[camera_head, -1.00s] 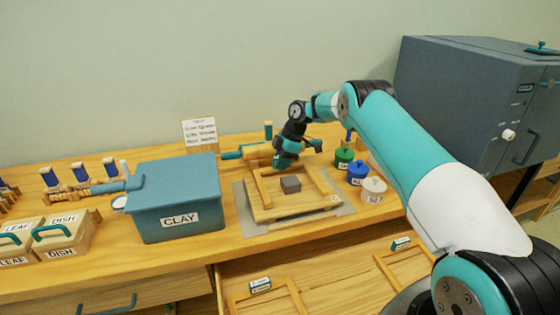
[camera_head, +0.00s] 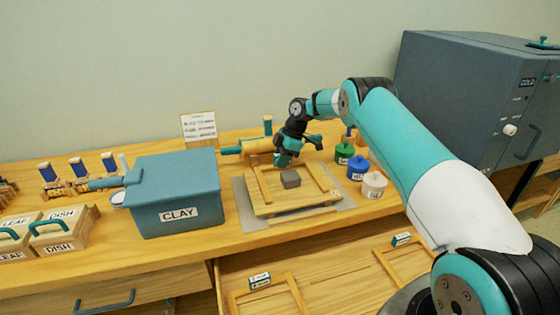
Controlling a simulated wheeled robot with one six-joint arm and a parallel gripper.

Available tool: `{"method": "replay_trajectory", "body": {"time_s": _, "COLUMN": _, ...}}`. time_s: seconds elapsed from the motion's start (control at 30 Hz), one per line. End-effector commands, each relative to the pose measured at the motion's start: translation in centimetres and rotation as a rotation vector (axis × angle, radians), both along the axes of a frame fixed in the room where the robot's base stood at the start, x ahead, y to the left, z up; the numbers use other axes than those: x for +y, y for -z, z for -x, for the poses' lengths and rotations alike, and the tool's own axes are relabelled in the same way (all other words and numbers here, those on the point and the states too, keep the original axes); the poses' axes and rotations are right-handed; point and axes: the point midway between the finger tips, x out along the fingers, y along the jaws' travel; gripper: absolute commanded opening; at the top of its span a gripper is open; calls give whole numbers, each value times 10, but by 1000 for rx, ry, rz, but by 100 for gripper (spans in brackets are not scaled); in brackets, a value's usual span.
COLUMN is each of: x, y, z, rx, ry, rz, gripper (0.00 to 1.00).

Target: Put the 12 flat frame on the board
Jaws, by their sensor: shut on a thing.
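The pale wooden board (camera_head: 292,207) lies on a grey mat (camera_head: 249,218) on the bench. A flat wooden frame (camera_head: 263,186) lies on the board around a grey clay block (camera_head: 290,179). A small white tag shows at its front right; its number is too small to read. My gripper (camera_head: 284,160) is low at the back of the frame, shut on what appears to be its back rail. The fingertips and that rail are partly hidden by the gripper itself.
A rolling pin (camera_head: 258,146) lies just behind the board. A blue CLAY box (camera_head: 178,195) stands left. Green (camera_head: 344,152), blue (camera_head: 358,168) and white (camera_head: 374,186) jars stand right. Below, an open drawer (camera_head: 335,270) holds tagged frames. A grey kiln (camera_head: 470,95) stands far right.

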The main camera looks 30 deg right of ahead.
Motion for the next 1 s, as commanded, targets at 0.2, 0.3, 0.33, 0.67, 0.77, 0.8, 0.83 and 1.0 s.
{"method": "replay_trajectory", "body": {"time_s": 0.2, "x": -1, "y": 0, "z": 0, "rx": 0, "ry": 0, "rz": 0, "gripper": 0}}
{"method": "replay_trajectory", "body": {"time_s": 0.3, "x": 0, "y": 0, "z": 0, "rx": 0, "ry": 0, "rz": 0, "gripper": 37}}
{"method": "replay_trajectory", "body": {"time_s": 0.33, "x": 0, "y": 0, "z": 0, "rx": 0, "ry": 0, "rz": 0, "gripper": 43}}
{"method": "replay_trajectory", "body": {"time_s": 0.67, "x": 0, "y": -1, "z": 0, "rx": 0, "ry": 0, "rz": 0, "gripper": 50}}
{"method": "replay_trajectory", "body": {"time_s": 0.77, "x": 0, "y": -5, "z": 0, "rx": 0, "ry": 0, "rz": 0, "gripper": 50}}
{"method": "replay_trajectory", "body": {"time_s": 0.8, "x": 0, "y": -8, "z": 0, "rx": 0, "ry": -1, "rz": 0, "gripper": 50}}
{"method": "replay_trajectory", "body": {"time_s": 0.83, "x": 0, "y": -11, "z": 0, "rx": 0, "ry": -1, "rz": 0, "gripper": 50}}
{"method": "replay_trajectory", "body": {"time_s": 1.0, "x": 0, "y": -25, "z": 0, "rx": 0, "ry": -1, "rz": 0, "gripper": 50}}
